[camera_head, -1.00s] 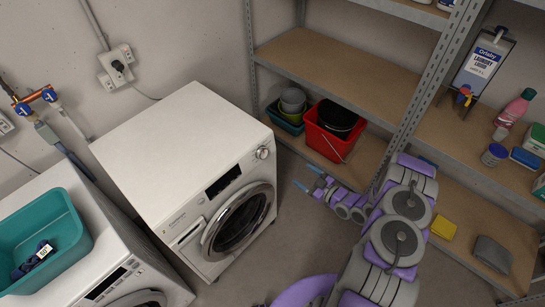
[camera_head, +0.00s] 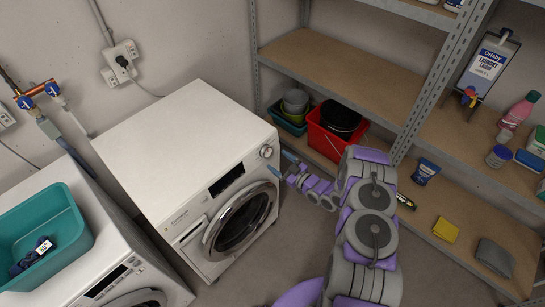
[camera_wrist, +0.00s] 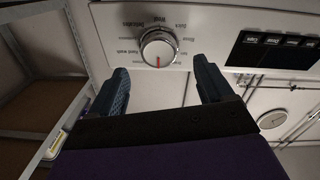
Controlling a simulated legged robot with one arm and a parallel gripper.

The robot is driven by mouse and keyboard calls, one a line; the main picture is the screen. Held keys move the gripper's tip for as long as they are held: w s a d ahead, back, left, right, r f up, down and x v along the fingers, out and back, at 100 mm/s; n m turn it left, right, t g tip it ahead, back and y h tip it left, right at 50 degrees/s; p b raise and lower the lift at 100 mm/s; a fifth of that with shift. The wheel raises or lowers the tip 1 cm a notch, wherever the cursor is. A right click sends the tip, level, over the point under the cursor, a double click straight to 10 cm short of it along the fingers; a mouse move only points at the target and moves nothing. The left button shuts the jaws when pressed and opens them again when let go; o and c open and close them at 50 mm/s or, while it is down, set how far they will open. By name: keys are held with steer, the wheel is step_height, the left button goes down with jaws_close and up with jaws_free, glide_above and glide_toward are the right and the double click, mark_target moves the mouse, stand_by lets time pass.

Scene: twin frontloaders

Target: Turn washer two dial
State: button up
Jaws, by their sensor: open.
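The right-hand white washer (camera_head: 190,150) has a round silver dial (camera_head: 266,152) at the right end of its control panel. In the wrist view the dial (camera_wrist: 158,48) appears with printed programme names around it and a red mark at its lower edge. My gripper (camera_head: 281,164) is open just in front of the dial. In the wrist view my gripper (camera_wrist: 160,78) shows two blue fingers, one on each side of the dial in the picture. Clear space shows between each finger and the dial, and nothing is held.
A second white washer (camera_head: 120,262) at the lower left carries a teal basin (camera_head: 68,215) with dark cloth inside. A metal shelf (camera_head: 340,75) stands behind my arm, with a red bucket (camera_head: 325,140) on its lower board. Grey floor (camera_head: 255,255) lies open before the washer.

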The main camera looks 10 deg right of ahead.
mark_target(268, 153)
steer(key=x, duration=0.4)
steer(key=shift+a, duration=0.4)
steer(key=shift+w+d+b, duration=0.1)
steer(key=shift+w+b, duration=0.15)
steer(key=shift+b, duration=0.05)
steer(key=shift+w+d, duration=0.2)
steer(key=shift+d, duration=0.25)
steer(key=shift+a, duration=0.3)
steer(key=shift+c, duration=0.4)
steer(key=shift+a, duration=0.35)
steer(key=shift+c, duration=1.4)
steer(key=shift+d, duration=0.35)
steer(key=c, duration=0.7)
